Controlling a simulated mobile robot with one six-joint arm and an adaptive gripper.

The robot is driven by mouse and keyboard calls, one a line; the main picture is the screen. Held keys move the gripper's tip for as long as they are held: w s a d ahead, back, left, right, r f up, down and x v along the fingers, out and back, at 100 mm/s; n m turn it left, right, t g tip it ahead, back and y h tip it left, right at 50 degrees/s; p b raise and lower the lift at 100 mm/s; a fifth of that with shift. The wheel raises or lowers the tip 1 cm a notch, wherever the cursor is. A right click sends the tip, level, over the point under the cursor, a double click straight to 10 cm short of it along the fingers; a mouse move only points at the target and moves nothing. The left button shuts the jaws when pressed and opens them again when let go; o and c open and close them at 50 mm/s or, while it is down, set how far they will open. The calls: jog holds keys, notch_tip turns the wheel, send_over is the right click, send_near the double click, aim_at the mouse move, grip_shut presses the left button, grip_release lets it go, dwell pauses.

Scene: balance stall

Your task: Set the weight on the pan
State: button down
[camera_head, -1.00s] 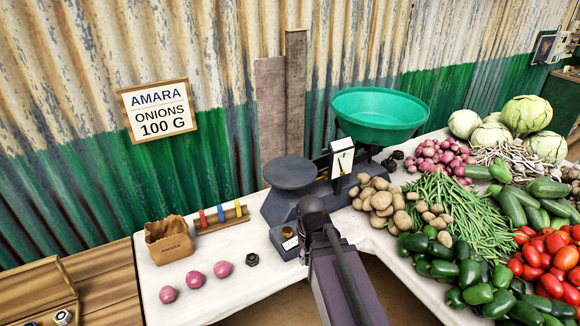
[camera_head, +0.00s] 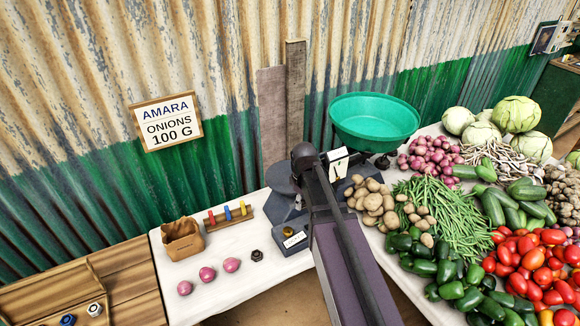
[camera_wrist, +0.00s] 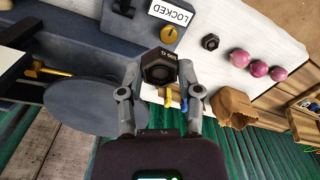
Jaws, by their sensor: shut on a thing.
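My gripper (camera_wrist: 160,88) is shut on a dark hexagonal weight (camera_wrist: 159,73), with one finger on each side, in the wrist view. In the head view the pan (camera_head: 279,178) is partly covered by my arm, which also hides my gripper and the held weight. The scale's base (camera_head: 292,237) has a brass knob and, in the wrist view, a "LOCKED" label (camera_wrist: 171,13).
A second dark weight (camera_head: 257,255) stands on the white table beside several pink onions (camera_head: 231,265). A paper bag (camera_head: 183,240) and a rack with coloured pieces (camera_head: 228,215) are at left. A green basin (camera_head: 374,120) and potatoes (camera_head: 372,200) are right of my arm.

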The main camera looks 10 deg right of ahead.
jog(key=shift+w+r+n+p, duration=0.2)
jog(key=shift+w+r+p, duration=0.35)
jog(key=shift+r, duration=0.25)
jog(key=shift+w+r+n+p, duration=0.2)
jog(key=shift+w+r+p, duration=0.3)
jog(key=shift+r, duration=0.3)
jog(key=b, duration=0.1)
send_near(290, 170)
jog(key=s+f, duration=0.1)
jog(key=s, duration=0.1)
jog(key=s+f, duration=0.2)
jog(key=shift+s+a+f, duration=0.2)
jog(key=shift+f, duration=0.1)
jog(key=shift+w, duration=0.1)
jog(key=shift+w, duration=0.25)
jog(key=shift+w+f+b, duration=0.35)
jog(key=shift+f+b, duration=0.25)
jog(key=shift+b, duration=0.15)
jog(key=shift+f+b, duration=1.25)
jog(key=shift+b, duration=0.05)
jog(key=shift+f, duration=0.15)
